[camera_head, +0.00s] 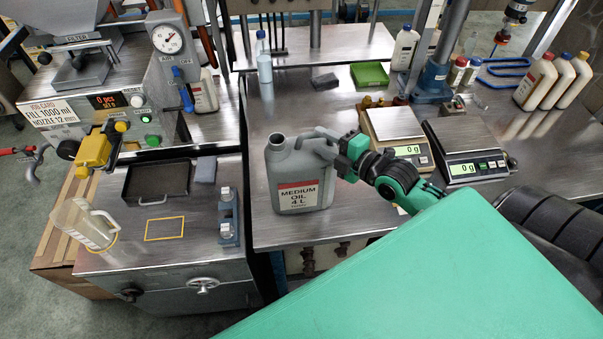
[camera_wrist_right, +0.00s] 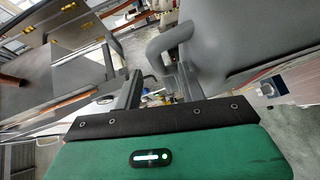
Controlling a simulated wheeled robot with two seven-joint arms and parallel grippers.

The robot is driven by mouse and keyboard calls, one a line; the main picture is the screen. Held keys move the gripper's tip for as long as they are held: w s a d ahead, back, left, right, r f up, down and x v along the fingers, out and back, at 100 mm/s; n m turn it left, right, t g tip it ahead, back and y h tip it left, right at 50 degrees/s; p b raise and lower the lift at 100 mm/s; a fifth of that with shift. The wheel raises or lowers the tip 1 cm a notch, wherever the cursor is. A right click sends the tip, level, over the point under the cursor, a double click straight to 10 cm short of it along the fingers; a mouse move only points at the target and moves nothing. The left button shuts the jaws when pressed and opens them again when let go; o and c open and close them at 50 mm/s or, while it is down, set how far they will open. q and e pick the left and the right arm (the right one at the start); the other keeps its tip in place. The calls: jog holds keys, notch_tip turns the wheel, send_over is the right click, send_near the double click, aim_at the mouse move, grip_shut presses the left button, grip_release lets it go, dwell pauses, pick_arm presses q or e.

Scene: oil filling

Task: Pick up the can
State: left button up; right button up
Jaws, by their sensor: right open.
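The can (camera_head: 283,170) is a grey jug labelled "MEDIUM OIL 4 L". It stands upright on the metal table with its open neck at the upper left and its handle at the right. My right gripper (camera_head: 325,142) is at the handle side of the can, open. In the right wrist view, the can's grey body (camera_wrist_right: 245,40) fills the upper right and its looped handle (camera_wrist_right: 160,42) is just ahead of the open fingers (camera_wrist_right: 155,88). I cannot tell whether the fingers touch the handle. My left gripper is not in view.
Two scales (camera_head: 398,124) (camera_head: 470,150) stand right of the can, close to my right arm. A metal stand (camera_head: 228,215) and a clear measuring jug (camera_head: 85,225) are at left. A green tray (camera_head: 369,75) lies behind. White bottles (camera_head: 535,80) stand far right.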

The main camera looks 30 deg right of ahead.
aim_at(316, 137)
jog(key=x, duration=0.1)
jog(key=p+x, duration=0.1)
jog(key=x, duration=0.1)
jog(key=shift+w+d+r+p, duration=0.15)
jog(key=shift+w+p, duration=0.1)
jog(key=shift+p, duration=0.05)
jog(key=shift+w, duration=0.3)
jog(key=shift+c, duration=0.4)
grip_shut()
